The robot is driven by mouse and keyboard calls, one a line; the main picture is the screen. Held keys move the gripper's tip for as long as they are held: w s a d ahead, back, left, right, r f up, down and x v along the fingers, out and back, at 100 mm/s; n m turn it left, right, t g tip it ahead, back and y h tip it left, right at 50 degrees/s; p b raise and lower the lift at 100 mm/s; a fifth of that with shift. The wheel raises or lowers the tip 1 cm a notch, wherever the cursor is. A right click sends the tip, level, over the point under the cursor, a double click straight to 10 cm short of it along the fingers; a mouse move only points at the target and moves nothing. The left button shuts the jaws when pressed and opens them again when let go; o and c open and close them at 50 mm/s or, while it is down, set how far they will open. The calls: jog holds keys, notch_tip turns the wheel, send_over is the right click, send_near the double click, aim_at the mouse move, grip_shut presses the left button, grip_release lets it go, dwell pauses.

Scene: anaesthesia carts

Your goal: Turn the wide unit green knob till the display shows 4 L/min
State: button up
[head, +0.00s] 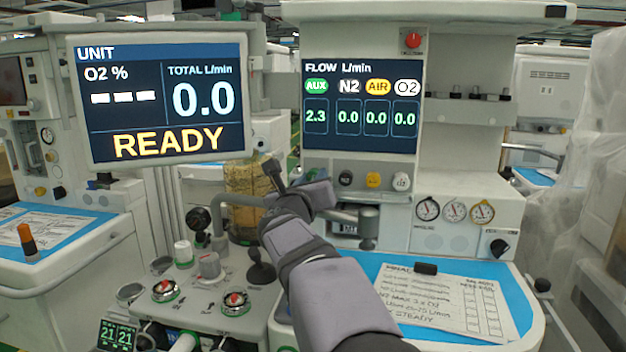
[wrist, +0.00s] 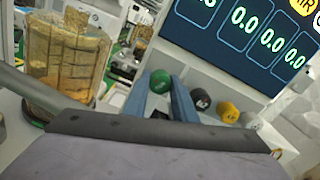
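The wide unit's flow display (head: 360,106) shows AUX 2.3 under a green label, and N2, AIR and O2 each at 0.0. Part of it shows tilted in the wrist view (wrist: 240,35). The green knob (wrist: 160,80) is below the display, at the left end of a row of knobs. In the head view my arm hides it. My gripper (wrist: 160,88) has its two blue fingers on either side of the green knob, seemingly touching it. In the head view the gripper (head: 318,190) is in front of the panel's lower left.
Black (head: 345,178), yellow (head: 373,180) and white (head: 401,181) knobs stand close to the right of my fingers. An amber canister (wrist: 65,60) is on the left. Another screen (head: 165,100) reads READY and 0.0. Gauges (head: 455,211) are at right.

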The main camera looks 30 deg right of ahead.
jog(key=shift+n+p, duration=0.45)
jog(key=shift+n, duration=1.15)
jog(key=o, duration=1)
jog(key=shift+o, duration=0.2)
jog(key=shift+m, duration=0.4)
